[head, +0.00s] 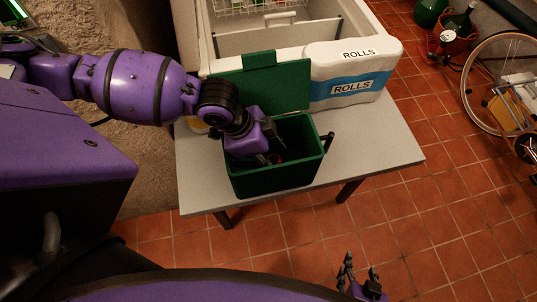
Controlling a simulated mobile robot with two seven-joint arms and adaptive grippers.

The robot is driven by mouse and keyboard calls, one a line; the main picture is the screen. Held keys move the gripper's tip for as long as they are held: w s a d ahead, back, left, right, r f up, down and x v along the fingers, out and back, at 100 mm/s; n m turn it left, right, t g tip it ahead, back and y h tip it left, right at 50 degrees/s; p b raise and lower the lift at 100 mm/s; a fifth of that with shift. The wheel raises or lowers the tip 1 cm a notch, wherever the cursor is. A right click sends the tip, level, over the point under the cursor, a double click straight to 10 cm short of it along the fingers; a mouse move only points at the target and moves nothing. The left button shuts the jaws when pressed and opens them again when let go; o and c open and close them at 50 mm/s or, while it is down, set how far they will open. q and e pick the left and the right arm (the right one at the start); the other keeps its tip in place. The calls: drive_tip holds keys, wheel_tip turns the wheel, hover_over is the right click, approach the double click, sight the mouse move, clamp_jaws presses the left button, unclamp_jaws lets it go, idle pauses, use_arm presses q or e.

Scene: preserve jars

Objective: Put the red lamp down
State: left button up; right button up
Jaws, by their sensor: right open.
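My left arm reaches over the table into an open green box (262,181). My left gripper (270,157) is down inside the box, partly hidden by my own wrist and by shadow. A small dark red patch (279,157) shows at its fingers; it may be the red lamp, but its shape is hidden. I cannot tell whether the fingers are shut on it or whether it touches the box floor. My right gripper (360,271) is open and empty, low over the tiled floor at the bottom edge.
The box's green lid (285,88) stands raised behind it. A white pack of rolls (350,72) lies at the back right of the grey table (385,150). The table's right side is clear. A white chest (285,42) stands behind; a wheel (467,75) is at far right.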

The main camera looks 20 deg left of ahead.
use_arm(q)
drive_tip(key=shift+s+f, duration=0.5)
drive_tip(key=shift+f, duration=0.2)
use_arm(e)
drive_tip(key=shift+s+f, duration=0.2)
use_arm(q)
drive_tip(key=shift+r, duration=0.1)
drive_tip(key=shift+w+r, duration=0.1)
drive_tip(key=shift+r, duration=0.2)
drive_tip(key=w+p+v, duration=0.1)
drive_tip(key=p+v, duration=0.3)
drive_tip(key=v, duration=0.8)
drive_tip(key=shift+r, duration=0.5)
use_arm(e)
drive_tip(key=shift+t, duration=0.3)
drive_tip(key=shift+w+a+r, duration=0.2)
drive_tip(key=shift+w+r, duration=0.3)
drive_tip(key=shift+r, duration=0.25)
drive_tip(key=shift+w+a+r, duration=0.15)
drive_tip(key=shift+w+r, duration=0.4)
drive_tip(key=shift+r, duration=0.25)
drive_tip(key=shift+w+a+r, duration=0.2)
drive_tip(key=shift+w+r, duration=0.3)
drive_tip(key=shift+r, duration=0.25)
use_arm(q)
drive_tip(key=shift+s, duration=0.1)
